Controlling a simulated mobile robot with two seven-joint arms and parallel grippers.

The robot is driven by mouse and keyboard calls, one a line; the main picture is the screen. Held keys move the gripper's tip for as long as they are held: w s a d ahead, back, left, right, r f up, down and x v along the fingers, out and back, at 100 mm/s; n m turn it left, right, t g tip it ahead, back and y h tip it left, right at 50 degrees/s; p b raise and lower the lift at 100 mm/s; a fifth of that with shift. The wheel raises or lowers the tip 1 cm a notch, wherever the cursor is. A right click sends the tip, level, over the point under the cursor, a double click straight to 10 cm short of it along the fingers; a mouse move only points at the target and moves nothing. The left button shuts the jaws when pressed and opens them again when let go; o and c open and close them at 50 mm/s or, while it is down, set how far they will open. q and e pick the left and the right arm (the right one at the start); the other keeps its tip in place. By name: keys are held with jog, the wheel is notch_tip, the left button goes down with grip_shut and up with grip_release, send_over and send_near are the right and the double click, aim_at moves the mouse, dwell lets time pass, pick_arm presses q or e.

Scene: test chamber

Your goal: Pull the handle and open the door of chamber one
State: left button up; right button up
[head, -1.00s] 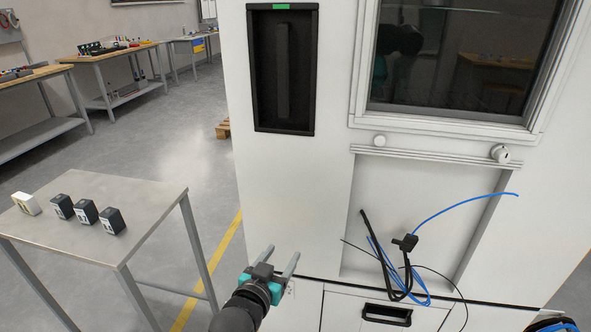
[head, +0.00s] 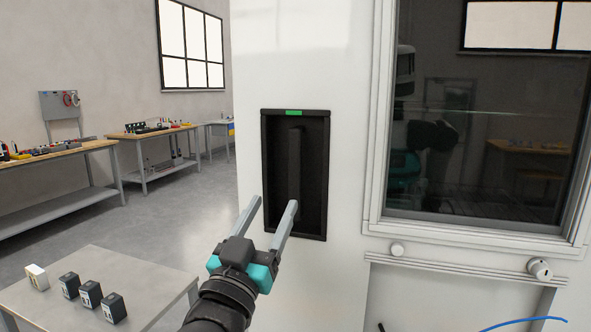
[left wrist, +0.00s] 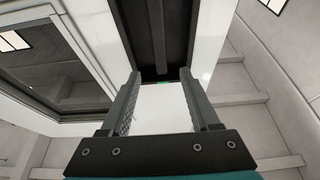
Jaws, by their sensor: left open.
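The white chamber front (head: 345,70) fills the right half of the head view. A black recess holds a dark vertical bar handle (head: 294,160), with a green strip (head: 293,113) at the recess top. My left gripper (head: 274,201) is open, its two grey fingers pointing up toward the lower part of the recess. The fingers look empty and apart from the handle; the exact gap is unclear. In the left wrist view the handle (left wrist: 156,30) shows ahead, between and beyond the fingers (left wrist: 160,90). My right gripper is not in view.
A dark window (head: 480,130) with a white frame is right of the recess, with knobs (head: 538,268) below. A small metal table (head: 150,290) with several small blocks stands at the lower left. Workbenches (head: 60,160) line the back wall. A blue cable shows at bottom right.

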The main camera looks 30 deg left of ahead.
aim_at(294, 165)
pick_arm(q)
jog(key=p+x, duration=0.1)
jog(key=x, duration=1)
jog(key=shift+w+r, duration=0.1)
jog(key=shift+w, duration=0.2)
jog(key=shift+p+x, duration=0.3)
jog(key=shift+x, duration=0.55)
jog(key=shift+c, duration=0.2)
grip_shut()
